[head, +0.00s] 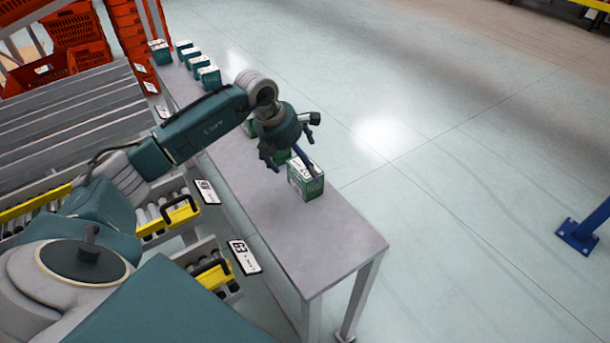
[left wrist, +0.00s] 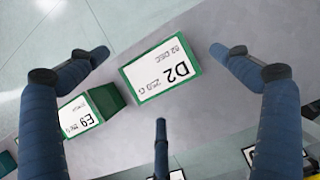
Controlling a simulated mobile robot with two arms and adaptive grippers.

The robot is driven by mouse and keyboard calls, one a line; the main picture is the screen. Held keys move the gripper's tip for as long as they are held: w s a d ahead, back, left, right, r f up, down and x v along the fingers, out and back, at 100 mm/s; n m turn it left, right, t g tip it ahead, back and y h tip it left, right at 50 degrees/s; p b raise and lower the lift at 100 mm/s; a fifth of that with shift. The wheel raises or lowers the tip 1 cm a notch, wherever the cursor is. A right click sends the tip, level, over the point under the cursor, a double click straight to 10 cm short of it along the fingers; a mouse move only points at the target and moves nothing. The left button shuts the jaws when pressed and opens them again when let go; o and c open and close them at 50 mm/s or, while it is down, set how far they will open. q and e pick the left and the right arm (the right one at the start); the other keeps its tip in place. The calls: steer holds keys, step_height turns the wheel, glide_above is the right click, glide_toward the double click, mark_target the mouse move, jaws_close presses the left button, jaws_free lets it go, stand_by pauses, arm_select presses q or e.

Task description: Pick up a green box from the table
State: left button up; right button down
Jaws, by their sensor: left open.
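A green box (head: 307,181) with a white label stands upright on the grey table (head: 325,240), nearest its front end. In the left wrist view this box (left wrist: 160,71) shows a white top marked "D2", lying between my spread fingers. A second green box (left wrist: 94,109), marked "E9", sits beside it; in the head view it is mostly hidden behind my gripper. My left gripper (head: 288,166) is open, just above and beside the nearest box, holding nothing. It also shows in the left wrist view (left wrist: 160,60), with a third finger at the bottom. My right gripper is not in view.
Several more green boxes (head: 209,76) stand at the table's far end. Orange totes (head: 75,25) are stacked at the back left. Roller conveyors with yellow parts (head: 180,212) run along the table's left side.

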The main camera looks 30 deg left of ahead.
mark_target(304, 166)
arm_select(q)
steer(key=p+x, duration=0.1)
steer(key=x, duration=0.2)
steer(key=shift+w+f, duration=0.15)
steer(key=shift+f, duration=0.1)
steer(key=shift+w+f, duration=0.15)
steer(key=shift+f, duration=0.1)
steer(key=c, duration=1.5)
steer(key=shift+c, duration=0.3)
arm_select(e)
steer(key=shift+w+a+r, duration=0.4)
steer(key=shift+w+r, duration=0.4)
arm_select(q)
steer(key=shift+r, duration=0.15)
